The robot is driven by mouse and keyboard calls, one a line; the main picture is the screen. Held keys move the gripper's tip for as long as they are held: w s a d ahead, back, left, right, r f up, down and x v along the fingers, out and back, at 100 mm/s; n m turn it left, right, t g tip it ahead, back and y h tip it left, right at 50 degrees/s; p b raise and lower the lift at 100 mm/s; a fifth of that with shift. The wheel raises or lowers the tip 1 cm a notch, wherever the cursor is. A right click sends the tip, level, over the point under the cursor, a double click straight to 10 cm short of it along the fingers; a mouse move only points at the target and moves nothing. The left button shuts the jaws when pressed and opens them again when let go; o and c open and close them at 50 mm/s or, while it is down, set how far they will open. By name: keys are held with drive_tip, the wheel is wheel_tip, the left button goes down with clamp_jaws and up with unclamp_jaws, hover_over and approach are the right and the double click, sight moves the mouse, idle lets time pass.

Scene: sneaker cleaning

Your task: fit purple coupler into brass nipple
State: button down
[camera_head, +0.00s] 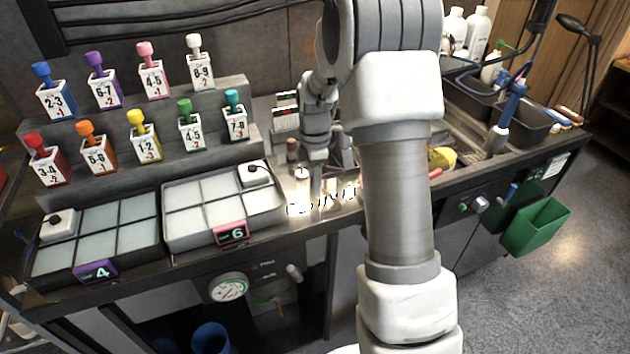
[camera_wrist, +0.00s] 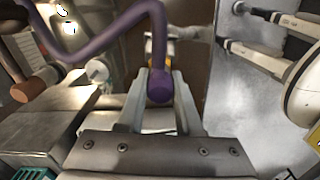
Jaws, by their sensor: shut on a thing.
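My gripper (camera_wrist: 161,78) is shut on the purple coupler (camera_wrist: 159,90), which sits between its two fingers in the wrist view. A purple hose (camera_wrist: 105,38) bends away from the coupler to the upper left. A small brass-yellow piece (camera_wrist: 187,62) shows just beyond the fingertips and may be the brass nipple. The coupler and hose partly cover it, so I cannot tell whether they touch. In the head view my gripper (camera_head: 323,172) is over the counter beside the right tray, and the coupler cannot be made out there.
Two compartment trays, marked 4 (camera_head: 98,236) and 6 (camera_head: 215,205), stand left of my gripper. Several numbered bottles with coloured caps stand on steps behind them. A sink with dark bins (camera_head: 520,122) lies to the right. A green bin (camera_head: 537,226) hangs at the counter's front.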

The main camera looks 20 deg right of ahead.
drive_tip(key=shift+f+b, duration=0.4)
drive_tip(key=shift+f, duration=0.3)
drive_tip(key=c, duration=0.5)
unclamp_jaws()
drive_tip(key=shift+r, duration=0.15)
wheel_tip(320, 180, up, 17)
drive_tip(key=p, duration=0.1)
drive_tip(key=shift+r, duration=0.1)
